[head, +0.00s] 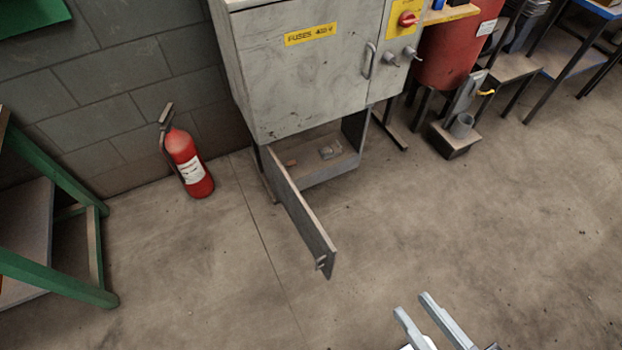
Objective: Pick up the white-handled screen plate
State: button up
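I cannot make out a white-handled screen plate for certain in the head view. My gripper (418,303) shows at the bottom edge, over bare floor, its two pale fingers apart with nothing seen between their tips. A bit of white shows at the base of the fingers, cut off by the frame; I cannot tell what it is.
The compartment's door (302,220) hangs open into the room. A red extinguisher (190,160) stands by the wall, a green-framed bench (60,278) at left. The floor at right is clear.

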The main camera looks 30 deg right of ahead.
aim_at(328, 152)
jog(key=i+l+u, duration=0.1)
jog(key=u, duration=0.65)
jog(key=i+l+u, duration=0.2)
jog(key=l+u, duration=0.25)
jog(key=l, duration=0.75)
jog(key=l+u, duration=0.4)
jog(key=l, duration=2.65)
jog(key=u, duration=0.05)
